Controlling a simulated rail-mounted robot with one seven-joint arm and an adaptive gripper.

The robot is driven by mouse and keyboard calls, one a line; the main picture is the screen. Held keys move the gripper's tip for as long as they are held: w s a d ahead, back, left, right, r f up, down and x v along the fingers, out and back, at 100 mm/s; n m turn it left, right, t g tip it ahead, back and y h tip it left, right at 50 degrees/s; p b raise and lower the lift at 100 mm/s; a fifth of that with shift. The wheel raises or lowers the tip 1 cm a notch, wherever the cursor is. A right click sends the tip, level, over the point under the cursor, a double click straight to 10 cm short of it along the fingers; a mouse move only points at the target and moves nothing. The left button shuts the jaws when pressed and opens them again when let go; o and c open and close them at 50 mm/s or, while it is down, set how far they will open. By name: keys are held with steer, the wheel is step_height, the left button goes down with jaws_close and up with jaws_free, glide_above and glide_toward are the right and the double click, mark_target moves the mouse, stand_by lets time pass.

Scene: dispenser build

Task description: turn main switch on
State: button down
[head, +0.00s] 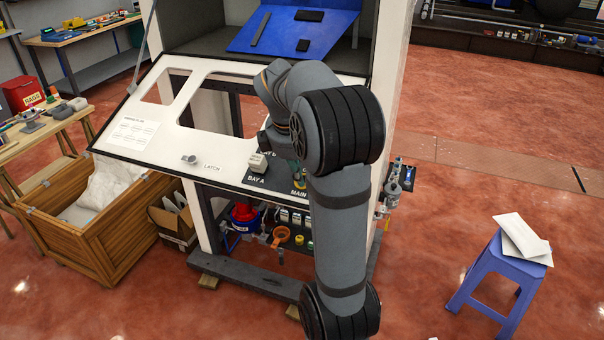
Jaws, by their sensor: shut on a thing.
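The white sloped panel of the dispenser (225,170) faces me. At its lower right is a dark plate (262,181) marked "BAY A" and "MAIN". The main switch (300,184) shows as a small patch of yellow just above the "MAIN" label. My gripper (297,172) is at this switch, shut on it, pointing down at the panel. My arm hides most of the gripper and the right part of the plate, so the switch's turned position cannot be seen. A pale bay switch (257,162) sits left of my gripper, apart from it.
A latch knob (189,159) sits further left on the panel. A blue board (290,30) lies in the cabinet above. Below the panel are a red-and-blue container (243,214) and an orange funnel (281,235). A blue stool (487,275) stands right, with open floor between.

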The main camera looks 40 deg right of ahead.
stand_by(0.5)
steer(key=c, duration=1.7)
jaws_free()
steer(key=shift+o, duration=0.2)
steer(key=v, duration=1.2)
steer(key=shift+f, duration=0.1)
steer(key=x, duration=1.1)
steer(key=shift+w+d+f, duration=0.1)
steer(key=shift+d+f, duration=0.05)
steer(key=shift+f, duration=0.2)
